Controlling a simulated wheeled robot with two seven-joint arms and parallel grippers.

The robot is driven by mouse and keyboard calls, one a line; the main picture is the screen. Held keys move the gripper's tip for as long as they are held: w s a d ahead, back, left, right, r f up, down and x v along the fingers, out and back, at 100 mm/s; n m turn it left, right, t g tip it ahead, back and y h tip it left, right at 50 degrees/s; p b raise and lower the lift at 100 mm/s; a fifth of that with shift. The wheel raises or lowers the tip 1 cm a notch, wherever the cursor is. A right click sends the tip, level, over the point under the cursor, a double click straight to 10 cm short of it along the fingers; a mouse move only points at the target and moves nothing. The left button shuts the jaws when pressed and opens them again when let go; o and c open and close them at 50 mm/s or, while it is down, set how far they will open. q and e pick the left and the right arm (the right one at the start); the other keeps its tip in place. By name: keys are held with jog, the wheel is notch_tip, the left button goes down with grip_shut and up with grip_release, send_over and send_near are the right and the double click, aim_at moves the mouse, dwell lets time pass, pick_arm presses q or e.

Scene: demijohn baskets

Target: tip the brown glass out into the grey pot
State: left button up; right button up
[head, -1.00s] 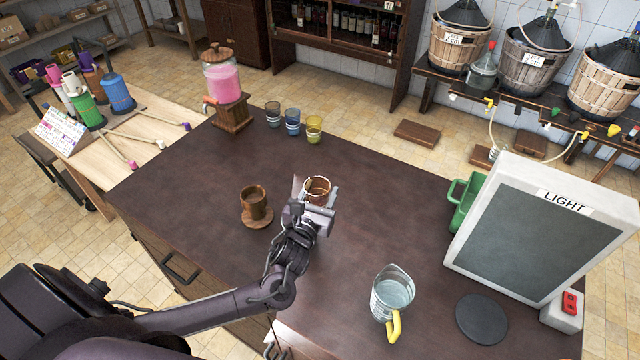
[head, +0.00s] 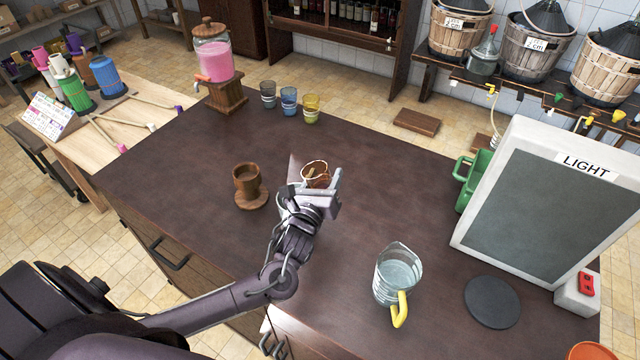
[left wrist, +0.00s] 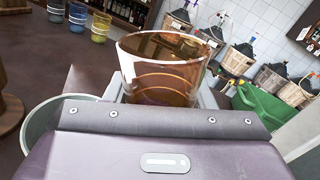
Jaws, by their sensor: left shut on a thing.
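The brown glass (head: 316,174) is held in my left gripper (head: 318,186) above the dark table, in the middle of the head view. In the left wrist view the amber-brown glass (left wrist: 162,70) sits between the fingers, which are shut on it. It looks somewhat tilted; I cannot tell whether anything runs out. A round grey rim, seemingly the grey pot (left wrist: 38,122), shows at the lower left of the left wrist view, partly hidden by my gripper. I cannot make the pot out in the head view. My right gripper is not in view.
A wooden cup on a round base (head: 247,188) stands left of my gripper. A clear jug with a yellow handle (head: 398,275) and a dark disc (head: 492,302) are to the right, before the LIGHT panel (head: 530,215). Three small glasses (head: 289,103) stand at the back.

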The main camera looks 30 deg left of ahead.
pick_arm(q)
jog(key=n+b, duration=0.2)
jog(key=shift+d+f+n+b, duration=0.2)
jog(key=shift+d+n+b, duration=0.15)
jog(key=shift+n+b, duration=0.05)
jog(key=n+b, duration=0.2)
jog(key=shift+d+f+b, duration=0.15)
jog(key=shift+d+b, duration=0.05)
jog(key=shift+b, duration=0.2)
jog(key=shift+n, duration=0.6)
jog(key=shift+w+n, duration=0.1)
jog(key=shift+n, duration=0.7)
jog(key=shift+f+n, duration=0.2)
jog(key=shift+n, duration=0.6)
jog(key=shift+f+n, duration=0.2)
jog(key=shift+n, duration=0.4)
